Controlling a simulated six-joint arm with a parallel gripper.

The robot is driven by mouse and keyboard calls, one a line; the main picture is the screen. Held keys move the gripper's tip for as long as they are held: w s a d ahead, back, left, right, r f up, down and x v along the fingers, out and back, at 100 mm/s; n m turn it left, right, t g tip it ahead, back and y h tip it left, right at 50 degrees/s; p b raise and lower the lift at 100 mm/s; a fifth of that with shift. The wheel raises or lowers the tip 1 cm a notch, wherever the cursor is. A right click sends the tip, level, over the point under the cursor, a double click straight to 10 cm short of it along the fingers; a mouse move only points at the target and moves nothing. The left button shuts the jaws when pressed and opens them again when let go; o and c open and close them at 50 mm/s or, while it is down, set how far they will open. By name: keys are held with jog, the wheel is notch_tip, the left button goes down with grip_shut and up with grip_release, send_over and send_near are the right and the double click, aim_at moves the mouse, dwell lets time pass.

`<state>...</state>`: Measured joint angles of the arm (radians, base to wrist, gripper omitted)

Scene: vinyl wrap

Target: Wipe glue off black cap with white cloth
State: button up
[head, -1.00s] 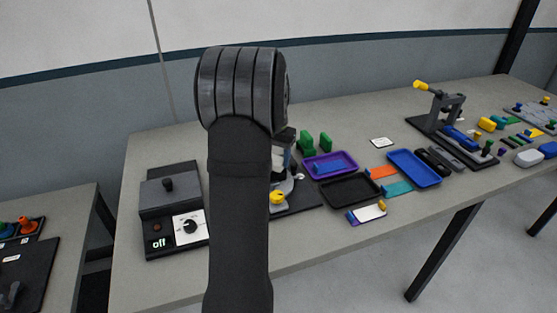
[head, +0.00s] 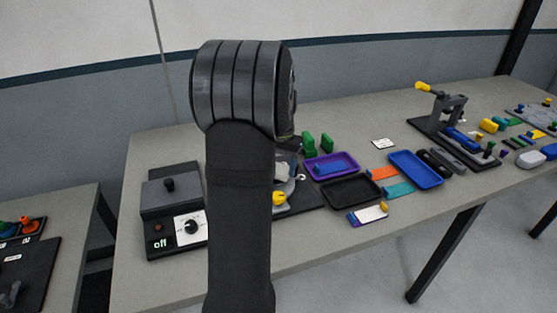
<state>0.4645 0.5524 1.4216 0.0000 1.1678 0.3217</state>
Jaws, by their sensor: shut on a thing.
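My own arm fills the middle of the head view and hides my gripper, so I cannot see its fingers or what is in them. Just right of the arm, a round grey piece (head: 287,187) on a dark base shows in part, with a yellow part (head: 279,198) at its front. I cannot make out the black cap, any glue or a white cloth for certain.
A purple tray (head: 312,168) holds a blue piece. A black tray (head: 327,196) and a blue tray (head: 436,180) stand nearby. A grey box with an "off" display (head: 160,244) is at left. A lever press (head: 447,112) stands at right. Green blocks (head: 309,142) stand behind.

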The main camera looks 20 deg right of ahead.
jog(key=shift+r, duration=4.05)
